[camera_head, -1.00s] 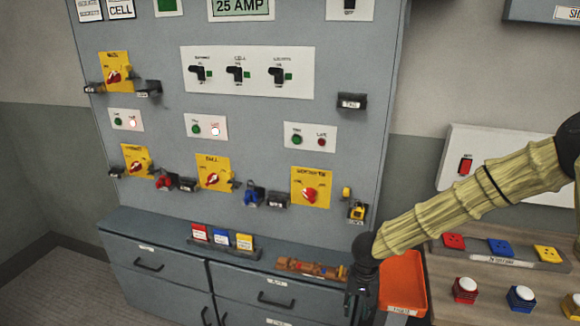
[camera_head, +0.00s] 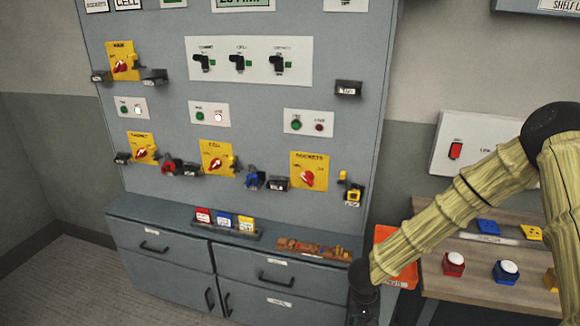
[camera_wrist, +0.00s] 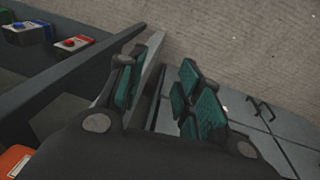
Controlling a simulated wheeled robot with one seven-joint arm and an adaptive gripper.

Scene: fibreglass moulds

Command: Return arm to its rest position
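My arm (camera_head: 452,208) comes in from the right in the head view, bent at a dark elbow joint, with its forearm sloping down to the left. My gripper (camera_wrist: 160,88) is in the wrist view, with its two teal-padded fingers apart and nothing between them. In the head view only the dark wrist end shows at the bottom edge, beside the cabinet's right end; the fingertips are not clear there. The forearm partly hides an orange tray (camera_head: 383,240).
A grey panel (camera_head: 250,110) with switches and several padlocks stands over a drawer cabinet (camera_head: 160,240). A wooden bench (camera_head: 440,285) with coloured buttons is right, close under my forearm. Tags in a holder (camera_head: 225,222) lie on the cabinet top. Floor is clear at left.

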